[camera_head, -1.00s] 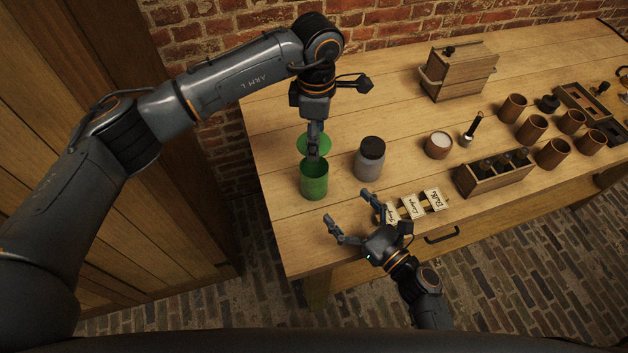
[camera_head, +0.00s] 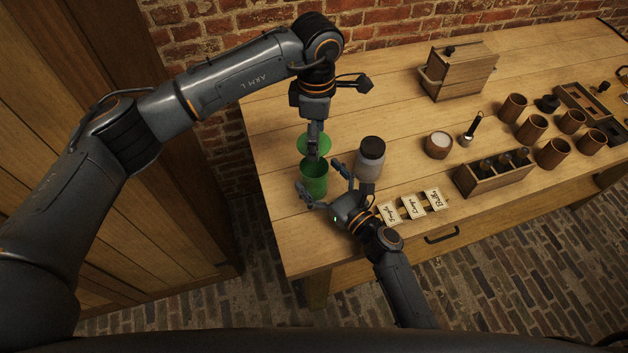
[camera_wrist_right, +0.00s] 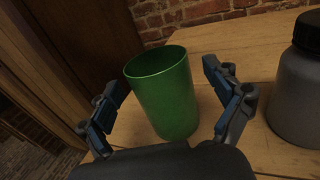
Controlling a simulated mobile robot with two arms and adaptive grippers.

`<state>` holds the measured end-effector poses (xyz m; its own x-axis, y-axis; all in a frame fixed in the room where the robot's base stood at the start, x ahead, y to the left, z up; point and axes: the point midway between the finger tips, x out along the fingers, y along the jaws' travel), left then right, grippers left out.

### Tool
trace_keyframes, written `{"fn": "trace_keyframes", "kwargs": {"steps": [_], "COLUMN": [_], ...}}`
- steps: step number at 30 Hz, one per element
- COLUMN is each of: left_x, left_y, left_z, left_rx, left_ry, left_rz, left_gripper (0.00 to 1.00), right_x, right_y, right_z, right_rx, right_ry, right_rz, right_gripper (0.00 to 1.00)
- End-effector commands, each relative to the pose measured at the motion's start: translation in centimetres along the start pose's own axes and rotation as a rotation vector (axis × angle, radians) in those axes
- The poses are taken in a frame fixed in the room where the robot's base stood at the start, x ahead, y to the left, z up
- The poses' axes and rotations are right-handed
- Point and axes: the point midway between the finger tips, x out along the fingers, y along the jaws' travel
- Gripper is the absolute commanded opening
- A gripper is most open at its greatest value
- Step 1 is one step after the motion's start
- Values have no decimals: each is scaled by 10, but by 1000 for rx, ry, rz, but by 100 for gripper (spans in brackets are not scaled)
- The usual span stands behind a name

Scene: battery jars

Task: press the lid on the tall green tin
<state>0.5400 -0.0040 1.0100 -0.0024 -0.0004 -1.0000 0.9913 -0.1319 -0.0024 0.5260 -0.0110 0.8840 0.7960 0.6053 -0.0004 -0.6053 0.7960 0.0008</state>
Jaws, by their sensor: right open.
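The tall green tin (camera_head: 315,184) stands upright on the table near its left end. Its open top shows in the right wrist view, where the tin (camera_wrist_right: 166,98) fills the middle. The round green lid (camera_head: 307,140) is at the fingertips of my left gripper (camera_head: 313,155), apart from the tin's rim and over or behind it. The left fingers look closed on the lid, though their contact is partly hidden. My right gripper (camera_head: 318,178) is open, with one finger on each side of the tin. Its fingers (camera_wrist_right: 165,88) show no clear contact with the tin.
A grey jar with a black lid (camera_head: 370,158) stands close to the right of my right gripper. Label cards (camera_head: 411,206) lie near the front edge. A wooden rack (camera_head: 494,175), several brown cups (camera_head: 532,128) and a wooden box (camera_head: 457,72) are farther right.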

Motion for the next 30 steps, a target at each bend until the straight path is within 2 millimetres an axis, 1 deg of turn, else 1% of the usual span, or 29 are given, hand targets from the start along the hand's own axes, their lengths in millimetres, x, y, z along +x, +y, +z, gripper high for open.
{"fn": "trace_keyframes", "kwargs": {"steps": [1, 5, 14, 15, 17, 18, 20, 21, 23, 24, 27, 30], "left_x": [0, 0, 0, 0, 0, 0, 0, 0, 0, 0, 0, 4], "left_y": [0, 0, 0, 0, 0, 0, 0, 0, 0, 0, 0, 0], "left_z": [0, 0, 0, 0, 0, 0, 0, 0, 0, 0, 0, 0], "left_rx": [0, 0, 0, 0, 0, 0, 0, 0, 0, 0, 0, 0], "left_ry": [0, 0, 0, 0, 0, 0, 0, 0, 0, 0, 0, 1], "left_rz": [0, 0, 0, 0, 0, 0, 0, 0, 0, 0, 0, -1], "left_gripper": [50, 50, 50, 50, 50, 50, 50, 50, 50, 50, 50, 50], "right_x": [5, 12, 14, 14, 14, 14, 14, 14, 14, 14, 14, 14], "right_y": [0, 0, 0, 0, 0, 0, 0, 0, 0, 0, 0, 0], "right_z": [0, 0, 0, 0, 0, 0, 0, 0, 0, 0, 0, 0], "right_rx": [1, 0, 0, 0, 0, 0, 0, 0, 0, 0, 0, 0], "right_ry": [-1, 0, 0, 0, 0, 0, 0, 0, 0, 0, 0, 0], "right_rz": [0, -1, 0, 0, 0, 0, 0, 0, 0, 0, 0, 0], "right_gripper": [90, 90, 90, 86, 74, 66, 54, 45, 33, 25, 6, 6]}}
